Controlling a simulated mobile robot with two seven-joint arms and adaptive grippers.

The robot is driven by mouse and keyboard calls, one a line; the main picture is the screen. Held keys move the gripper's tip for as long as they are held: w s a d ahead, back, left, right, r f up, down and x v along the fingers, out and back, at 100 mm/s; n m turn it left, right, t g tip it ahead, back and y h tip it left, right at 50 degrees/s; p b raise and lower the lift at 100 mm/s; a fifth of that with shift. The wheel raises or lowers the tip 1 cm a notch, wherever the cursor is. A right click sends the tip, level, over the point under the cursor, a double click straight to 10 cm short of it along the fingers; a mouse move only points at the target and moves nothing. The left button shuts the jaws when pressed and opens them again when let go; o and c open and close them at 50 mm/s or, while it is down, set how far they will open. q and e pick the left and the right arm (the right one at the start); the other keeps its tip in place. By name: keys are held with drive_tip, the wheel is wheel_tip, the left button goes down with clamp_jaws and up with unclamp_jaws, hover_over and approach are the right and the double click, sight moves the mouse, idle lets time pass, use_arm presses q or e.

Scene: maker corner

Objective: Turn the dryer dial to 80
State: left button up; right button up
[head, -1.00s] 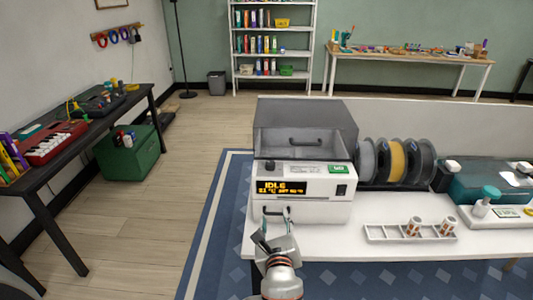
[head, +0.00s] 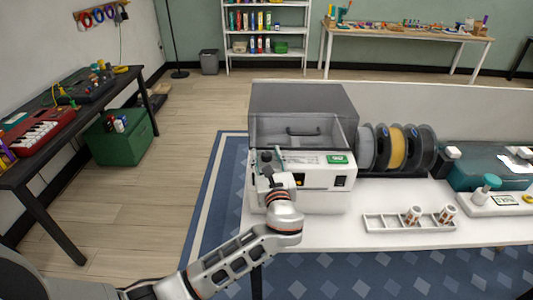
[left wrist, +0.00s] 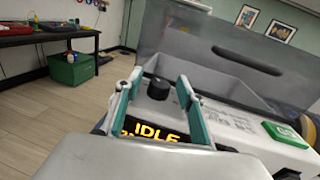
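The dryer (head: 325,196) is a white box with a grey see-through lid, standing at the left end of the white table. Its black dial (left wrist: 158,89) sits on the top front ledge, above the orange IDLE display (left wrist: 155,131). In the left wrist view my left gripper (left wrist: 156,80) is open, its two teal-lined fingers on either side of the dial with gaps showing. Whether they touch it cannot be told. In the head view my left gripper (head: 265,160) is over the dryer's left front, and my wrist hides the dial and most of the display. My right gripper is not in view.
The lid with its dark handle (left wrist: 247,61) rises just behind the dial. A green label (left wrist: 287,134) lies to the right on the ledge. Filament spools (head: 396,148) stand right of the dryer. A white tray (head: 385,223) with two small rolls is at the table's front.

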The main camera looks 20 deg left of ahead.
use_arm(q)
drive_tip(key=shift+w+a, duration=0.2)
drive_tip(key=shift+w, duration=0.15)
clamp_jaws()
